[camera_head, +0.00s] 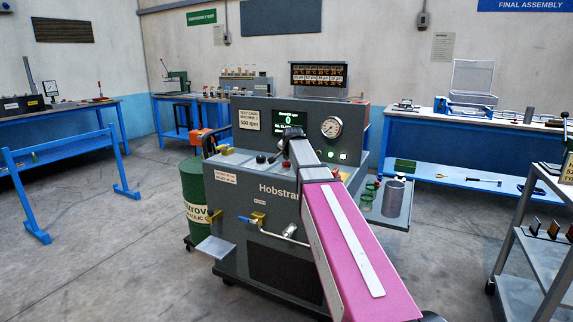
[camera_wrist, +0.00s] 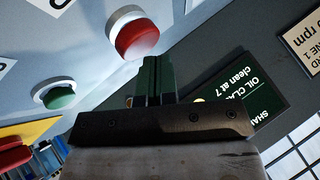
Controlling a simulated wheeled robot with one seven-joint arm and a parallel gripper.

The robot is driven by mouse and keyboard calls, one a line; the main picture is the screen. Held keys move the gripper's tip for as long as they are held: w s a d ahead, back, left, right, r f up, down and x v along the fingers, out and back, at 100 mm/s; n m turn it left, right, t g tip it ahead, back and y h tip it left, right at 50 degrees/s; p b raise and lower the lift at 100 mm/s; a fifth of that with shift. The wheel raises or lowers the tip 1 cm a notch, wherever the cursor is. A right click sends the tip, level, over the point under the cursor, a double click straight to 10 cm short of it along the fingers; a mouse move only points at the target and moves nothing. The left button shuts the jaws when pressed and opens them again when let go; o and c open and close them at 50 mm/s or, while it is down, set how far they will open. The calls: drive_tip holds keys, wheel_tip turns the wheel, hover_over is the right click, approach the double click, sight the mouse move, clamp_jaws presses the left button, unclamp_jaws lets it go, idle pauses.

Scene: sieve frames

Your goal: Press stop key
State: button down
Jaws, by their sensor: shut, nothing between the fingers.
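In the wrist view a red push button (camera_wrist: 133,35) with a white collar sits on the pale sloping panel (camera_wrist: 85,60) of the test machine. A green button (camera_wrist: 58,97) in a similar collar is to its lower left. My gripper (camera_wrist: 157,62) is shut and empty, its fingertips just to the lower right of the red button in the picture. I cannot tell whether they touch it. In the head view my gripper (camera_head: 292,134) is over the machine's console (camera_head: 262,183), in front of the display. My arm hides part of the panel there.
Another red button (camera_wrist: 12,156) sits on a yellow plate at the wrist view's left edge. The display (camera_wrist: 265,112) and dark upright back panel are close beside my gripper. In the head view a gauge (camera_head: 332,127) is on the back panel and a green drum (camera_head: 196,200) stands left.

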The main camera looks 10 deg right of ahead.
sight(288, 163)
drive_tip(key=shift+f, duration=0.45)
idle(0.6)
drive_tip(key=shift+r, duration=0.85)
drive_tip(key=shift+r, duration=2.55)
drive_tip(key=shift+s, duration=0.1)
